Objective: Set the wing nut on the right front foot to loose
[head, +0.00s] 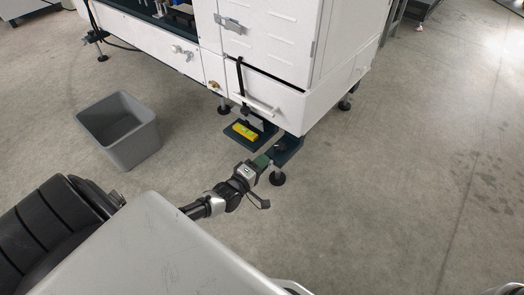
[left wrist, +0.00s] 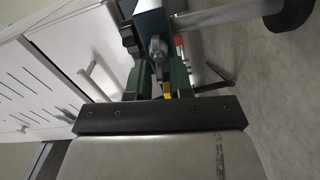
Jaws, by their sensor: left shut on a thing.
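The right front foot (head: 278,179) is a dark round pad below a dark bracket at the white machine's near corner. In the left wrist view its black pad (left wrist: 288,12) and metal stem (left wrist: 218,16) show at the top right. My left gripper (head: 262,161) is at this bracket. In the left wrist view its green fingers (left wrist: 160,76) are shut on a small silvery part, the wing nut (left wrist: 157,46), beside the dark bracket. The fingers hide part of the nut, and I cannot tell its setting. My right gripper is not in view.
A yellow spirit level (head: 245,131) lies on a dark plate (head: 262,140) left of the foot. The white machine (head: 265,95) stands above, with a handle low on its front. A grey bin (head: 118,130) stands on the floor at left. The floor at right is clear.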

